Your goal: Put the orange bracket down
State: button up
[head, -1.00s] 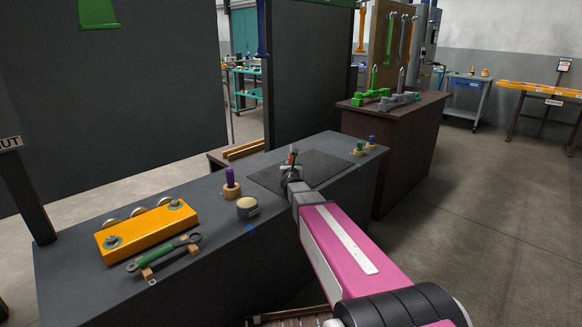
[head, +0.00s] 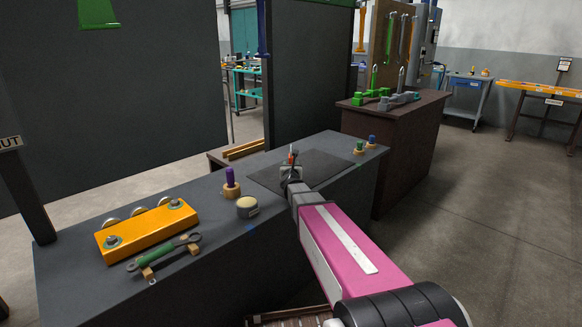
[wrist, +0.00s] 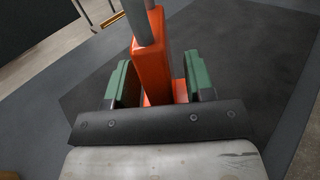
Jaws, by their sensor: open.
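The orange bracket (wrist: 152,62) stands between the two green fingers of my gripper (wrist: 159,72) in the wrist view. Grey rods rise from its top, and its lower part is hidden behind my gripper's dark front plate. In the head view the bracket (head: 292,158) is a small orange patch over the dark mat (head: 325,167), just beyond my gripper (head: 291,172). The mat (wrist: 255,55) also spreads around the bracket in the wrist view. Contact under the bracket is hidden.
On the same dark bench (head: 200,205) are a purple-handled peg (head: 230,180), a round cream-topped piece (head: 247,207), a yellow block (head: 147,230) and a green-handled wrench (head: 163,252). Green (head: 359,147) and blue (head: 371,141) knobs stand at the far right corner.

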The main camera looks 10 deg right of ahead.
jog(key=s, duration=0.3)
jog(key=s+a, duration=0.1)
jog(key=s, duration=0.6)
jog(key=shift+s+a+r, duration=0.1)
jog(key=shift+s+a, duration=0.25)
